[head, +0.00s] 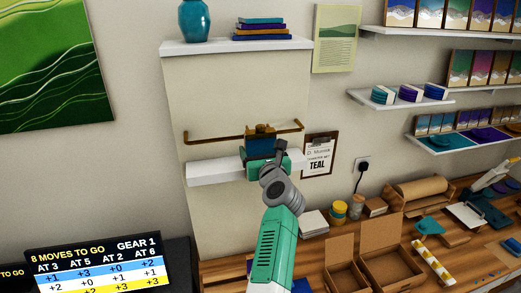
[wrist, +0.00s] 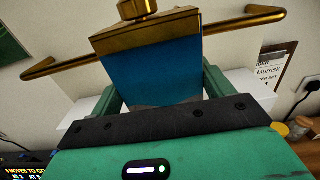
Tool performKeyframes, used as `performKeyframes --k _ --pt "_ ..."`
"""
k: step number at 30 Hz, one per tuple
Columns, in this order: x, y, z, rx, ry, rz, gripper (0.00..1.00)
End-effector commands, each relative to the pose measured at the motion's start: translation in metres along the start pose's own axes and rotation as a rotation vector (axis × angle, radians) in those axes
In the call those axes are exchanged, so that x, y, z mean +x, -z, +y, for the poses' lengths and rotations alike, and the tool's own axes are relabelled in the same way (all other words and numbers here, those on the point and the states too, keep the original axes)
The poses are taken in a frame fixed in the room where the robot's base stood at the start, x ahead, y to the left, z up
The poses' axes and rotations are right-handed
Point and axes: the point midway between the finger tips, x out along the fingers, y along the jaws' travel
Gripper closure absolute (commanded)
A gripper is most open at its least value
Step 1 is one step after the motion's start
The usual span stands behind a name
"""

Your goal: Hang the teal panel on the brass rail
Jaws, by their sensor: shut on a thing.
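The panel (head: 260,146) is a small block with a deep blue face, a golden-brown edge and a brass piece on top. In the wrist view the panel (wrist: 150,72) stands between the green fingers of my gripper (wrist: 163,95), which is shut on it. In the head view my gripper (head: 262,163) holds it in front of the brass rail (head: 215,138), near the rail's middle. The rail (wrist: 70,62) runs behind the panel, showing on both sides. The panel hides the rail's middle, so I cannot tell whether the brass piece touches it.
A white ledge (head: 215,172) is just below the rail. A white shelf (head: 210,46) with a teal vase and books is above. A clipboard (head: 320,155) reading "TEAL" hangs at right. Cardboard boxes (head: 393,265) stand on the bench; a scoreboard (head: 105,263) is at lower left.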

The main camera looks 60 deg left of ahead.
Motion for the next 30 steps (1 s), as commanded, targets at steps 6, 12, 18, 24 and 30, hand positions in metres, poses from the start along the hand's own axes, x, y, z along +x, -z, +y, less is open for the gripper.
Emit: performKeyframes --k 6,12,18,24,30 --pt "0.000 -0.001 0.000 -0.001 0.001 -0.002 0.43" --pt "0.000 0.003 0.000 -0.001 0.000 -0.001 0.43" --pt "0.000 0.009 0.000 0.000 0.000 -0.001 0.43" --pt "0.000 0.009 0.000 -0.001 0.001 -0.001 0.43" --pt "0.000 0.009 0.000 -0.001 0.001 -0.002 0.43"
